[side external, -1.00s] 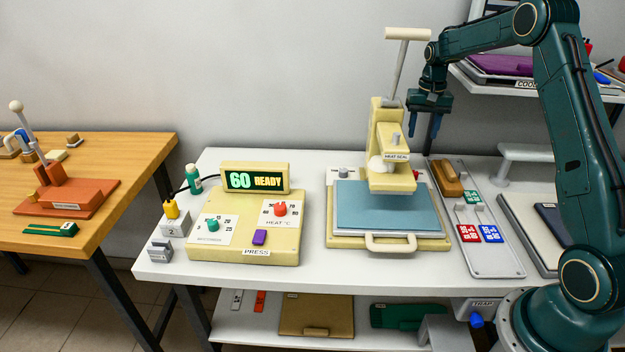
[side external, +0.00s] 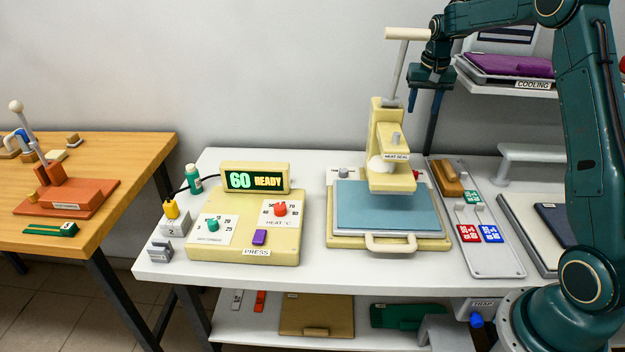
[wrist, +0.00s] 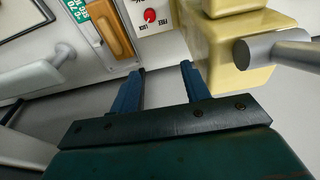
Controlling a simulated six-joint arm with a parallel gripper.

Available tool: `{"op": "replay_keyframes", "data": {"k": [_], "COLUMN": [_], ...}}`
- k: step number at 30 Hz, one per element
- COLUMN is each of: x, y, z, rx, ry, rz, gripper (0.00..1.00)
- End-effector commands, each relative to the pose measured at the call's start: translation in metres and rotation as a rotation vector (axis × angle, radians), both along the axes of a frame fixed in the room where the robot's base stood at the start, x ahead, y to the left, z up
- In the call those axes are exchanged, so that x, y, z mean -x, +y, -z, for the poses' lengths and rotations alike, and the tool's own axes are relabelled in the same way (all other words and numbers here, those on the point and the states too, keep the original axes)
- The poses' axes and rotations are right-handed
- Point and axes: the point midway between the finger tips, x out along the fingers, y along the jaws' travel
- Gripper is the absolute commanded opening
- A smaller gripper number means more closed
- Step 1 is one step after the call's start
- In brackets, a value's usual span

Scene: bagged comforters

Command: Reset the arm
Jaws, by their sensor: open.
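My gripper (side external: 424,104) hangs high at the back of the white table, just right of the heat-seal press's upright lever. Its blue fingers are apart with nothing between them, as the wrist view (wrist: 160,78) also shows. The cream heat-seal press (side external: 388,150) stands on the table with its white-handled lever (side external: 408,35) raised. In the wrist view, the grey lever shaft (wrist: 275,50) and cream press body (wrist: 225,60) lie to the right of the fingers.
A grey tray (side external: 497,258) with a brown-handled tool and small coloured tags lies right of the press. A cooling shelf (side external: 545,91) with a purple pad is at upper right. The control box (side external: 270,222) reads "60 READY". A wooden table (side external: 110,160) stands at left.

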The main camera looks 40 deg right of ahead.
Motion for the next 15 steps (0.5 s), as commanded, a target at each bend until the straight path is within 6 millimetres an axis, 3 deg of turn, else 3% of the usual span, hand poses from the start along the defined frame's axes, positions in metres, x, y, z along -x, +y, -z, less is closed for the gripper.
{"op": "replay_keyframes", "data": {"k": [3,15], "x": [-0.003,0.01], "y": [0.006,0.024], "z": [-0.04,-0.163], "rx": [0.074,0.314], "ry": [-0.086,-0.358], "rz": [-0.004,-0.005], "gripper": [0.47,0.47]}}
